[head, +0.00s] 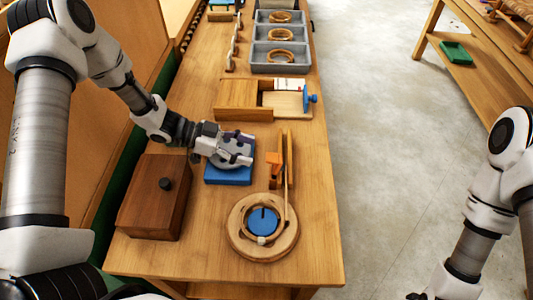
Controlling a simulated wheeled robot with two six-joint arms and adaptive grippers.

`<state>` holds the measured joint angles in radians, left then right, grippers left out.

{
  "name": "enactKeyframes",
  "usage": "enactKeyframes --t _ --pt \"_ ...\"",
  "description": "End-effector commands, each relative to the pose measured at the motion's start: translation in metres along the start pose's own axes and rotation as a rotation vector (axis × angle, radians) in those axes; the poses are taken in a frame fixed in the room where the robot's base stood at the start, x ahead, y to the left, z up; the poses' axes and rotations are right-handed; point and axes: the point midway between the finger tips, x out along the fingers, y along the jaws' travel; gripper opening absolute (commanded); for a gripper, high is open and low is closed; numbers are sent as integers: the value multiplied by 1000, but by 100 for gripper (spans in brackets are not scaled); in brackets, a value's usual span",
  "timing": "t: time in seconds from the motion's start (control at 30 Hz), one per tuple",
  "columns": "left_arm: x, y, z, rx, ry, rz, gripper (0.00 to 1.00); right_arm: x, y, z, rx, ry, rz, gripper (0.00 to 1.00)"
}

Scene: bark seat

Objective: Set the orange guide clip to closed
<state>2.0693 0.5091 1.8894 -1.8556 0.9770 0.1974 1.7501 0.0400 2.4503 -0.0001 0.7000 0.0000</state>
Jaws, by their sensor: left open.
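The orange guide clip (274,159) sits at the left side of an upright wooden guide (288,150), right of the table's middle. It is small here, and I cannot tell whether it is open or closed. A thin wooden rod runs from the guide down to a round wooden ring base (238,243) with a blue disc (264,221). My left gripper (248,151) is open, just left of the clip and apart from it, over a blue block (229,177) with a grey top. It partly hides that block.
A brown lidded box (153,196) stands at the left front. Behind the clip lies a wooden box with a blue knob (312,98). A grey tray (258,58) with wooden rings is farther back. Bare tabletop (318,190) lies to the clip's right.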

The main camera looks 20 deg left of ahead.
Motion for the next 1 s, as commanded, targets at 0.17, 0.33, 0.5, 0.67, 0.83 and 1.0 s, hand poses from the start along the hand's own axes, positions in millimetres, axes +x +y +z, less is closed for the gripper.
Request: enactKeyframes --t 0.17,0.33,0.5,0.67,0.83,1.0 --pt "37 2 0 1 -3 6 60 -2 0 0 0 0 0 40" --pt "55 1 0 1 -1 2 60 -4 0 0 0 0 0 40" --pt "57 0 0 0 0 -1 60 -4 0 0 0 0 0 40" --pt "57 0 0 0 -1 0 29 -4 0 0 0 0 0 40" --pt "57 0 0 0 -1 0 0 -3 0 0 0 0 0 40" --pt "57 -1 -1 0 -6 0 0 -5 0 0 0 0 0 40"
